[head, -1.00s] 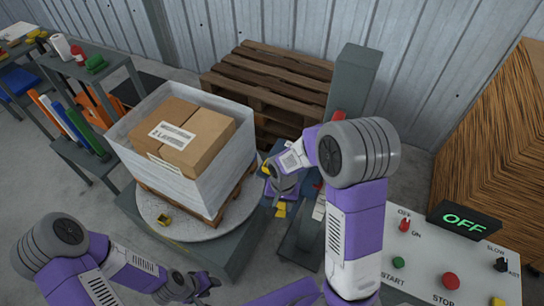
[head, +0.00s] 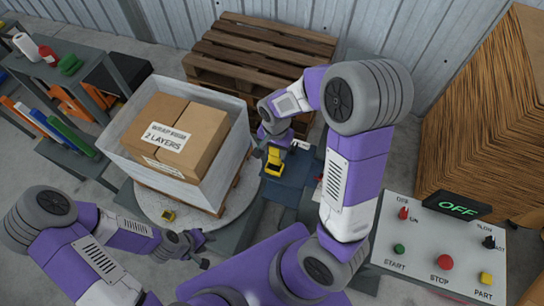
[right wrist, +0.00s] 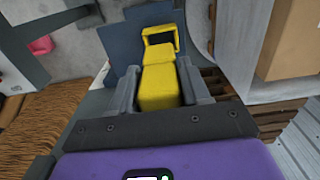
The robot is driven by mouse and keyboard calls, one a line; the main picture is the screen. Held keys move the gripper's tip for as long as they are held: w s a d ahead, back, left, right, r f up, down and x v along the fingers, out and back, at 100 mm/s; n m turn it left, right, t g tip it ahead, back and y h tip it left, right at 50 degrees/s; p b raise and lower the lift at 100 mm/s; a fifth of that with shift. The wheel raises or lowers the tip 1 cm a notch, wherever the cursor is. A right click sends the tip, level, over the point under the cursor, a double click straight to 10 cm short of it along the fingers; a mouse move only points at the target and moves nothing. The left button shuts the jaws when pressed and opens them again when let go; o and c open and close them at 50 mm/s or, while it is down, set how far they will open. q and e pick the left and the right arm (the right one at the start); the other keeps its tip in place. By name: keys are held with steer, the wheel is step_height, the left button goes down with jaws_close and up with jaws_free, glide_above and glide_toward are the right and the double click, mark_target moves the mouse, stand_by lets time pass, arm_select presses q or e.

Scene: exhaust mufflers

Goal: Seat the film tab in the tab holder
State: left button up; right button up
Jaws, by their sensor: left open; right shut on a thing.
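A yellow piece, apparently the film tab (right wrist: 158,87), is between the grey fingers of my right gripper (right wrist: 160,95) in the right wrist view. It has a solid block and an open frame at its far end. In the head view my right gripper (head: 274,142) is shut on the yellow piece (head: 274,163), above a dark blue-grey part right of the wrapped load. My left gripper (head: 197,245) is open and empty near the turntable's front edge.
Cartons (head: 170,135) in white film stand on the turntable. A wooden pallet (head: 255,50) leans behind. A control panel (head: 440,245) reading OFF is at the right, a brown stack (head: 480,120) behind it. A tool shelf (head: 50,75) stands left.

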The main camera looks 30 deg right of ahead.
mark_target(274, 159)
step_height(274, 159, down, 6)
steer(key=shift+f, duration=0.2)
steer(key=shift+w, duration=0.2)
steer(key=shift+f, duration=0.15)
steer(key=o, duration=0.6)
steer(key=shift+f+b, duration=0.1)
steer(key=shift+b, duration=0.2)
steer(key=o, duration=0.5)
steer(key=shift+c, duration=0.2)
steer(key=shift+r, duration=0.2)
